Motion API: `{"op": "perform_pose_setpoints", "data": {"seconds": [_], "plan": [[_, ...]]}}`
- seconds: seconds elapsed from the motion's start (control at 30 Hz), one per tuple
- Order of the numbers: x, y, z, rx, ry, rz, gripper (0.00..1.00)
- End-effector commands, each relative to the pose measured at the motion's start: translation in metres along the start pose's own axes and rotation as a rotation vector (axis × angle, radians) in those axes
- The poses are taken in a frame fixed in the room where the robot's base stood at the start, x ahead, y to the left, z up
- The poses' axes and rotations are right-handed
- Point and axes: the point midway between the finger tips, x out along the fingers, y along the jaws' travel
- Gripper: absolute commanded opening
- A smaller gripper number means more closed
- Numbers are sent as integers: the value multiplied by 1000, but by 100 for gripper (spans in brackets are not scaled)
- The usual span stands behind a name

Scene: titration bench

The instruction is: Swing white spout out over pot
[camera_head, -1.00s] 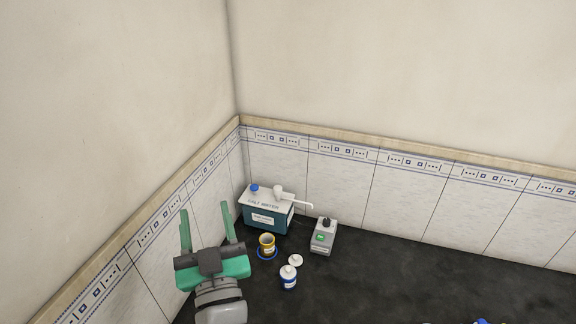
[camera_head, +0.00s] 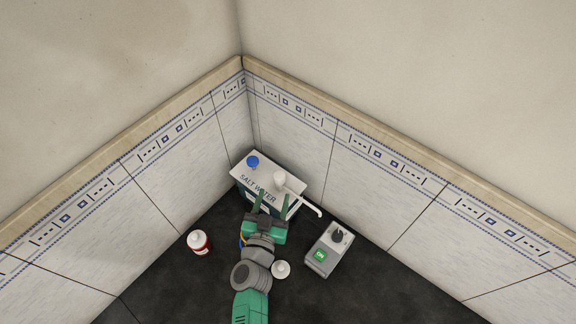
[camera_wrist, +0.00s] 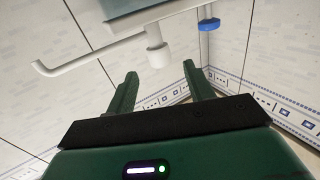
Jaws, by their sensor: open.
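The salt water box (camera_head: 262,183) stands in the corner, with a blue cap and a white round knob (camera_head: 279,179) on top. From the knob the white spout (camera_head: 308,206) reaches right, past the box's edge, with its tip bent down. My gripper (camera_head: 273,198) is open and empty in front of the box. In the wrist view the knob (camera_wrist: 157,51) lies between and beyond the open fingers (camera_wrist: 161,72), and the spout (camera_wrist: 92,59) runs left from it. I see no contact. The pot is mostly hidden behind my gripper; only a blue and yellow sliver (camera_head: 242,241) shows.
A grey device with a green ON panel (camera_head: 328,250) stands right of the box, close to the spout tip. A white lid-like disc (camera_head: 281,270) lies beside my arm. A red-and-white bottle (camera_head: 199,242) stands at left. Walls close in behind the box.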

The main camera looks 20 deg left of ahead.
Motion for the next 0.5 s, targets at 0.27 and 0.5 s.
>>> {"op": "perform_pose_setpoints", "data": {"seconds": [0.27, 0.5], "plan": [[50, 1, 1, 2, 4, 2, 53], [76, 1, -1, 2, 4, 1, 53]]}}
